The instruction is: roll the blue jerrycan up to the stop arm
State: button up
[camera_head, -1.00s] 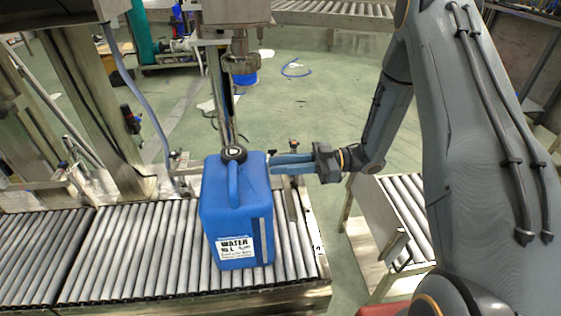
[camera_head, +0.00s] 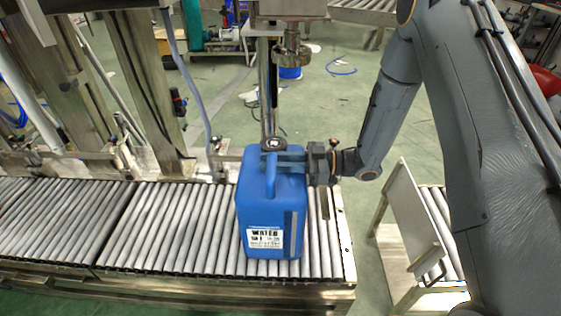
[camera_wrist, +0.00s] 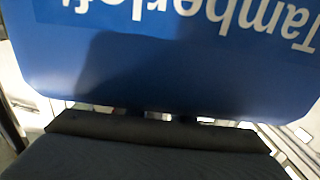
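The blue jerrycan (camera_head: 264,212) stands upright on the roller conveyor, its white WATER label facing my body camera. Contact is unclear, and I cannot tell how far apart the fingers are. In the wrist view a blue face of the jerrycan (camera_wrist: 190,70) with white lettering is very close. A thin metal bar (camera_head: 229,158) behind the can at left may be the stop arm; I cannot tell surely.
The roller conveyor (camera_head: 165,228) runs left from the can, with bare rollers there and an end plate (camera_head: 345,235) close at right. The metal lance (camera_head: 267,90) and its frame rise behind. A separate roller stand (camera_head: 440,230) is at right, across a floor gap.

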grip_shut()
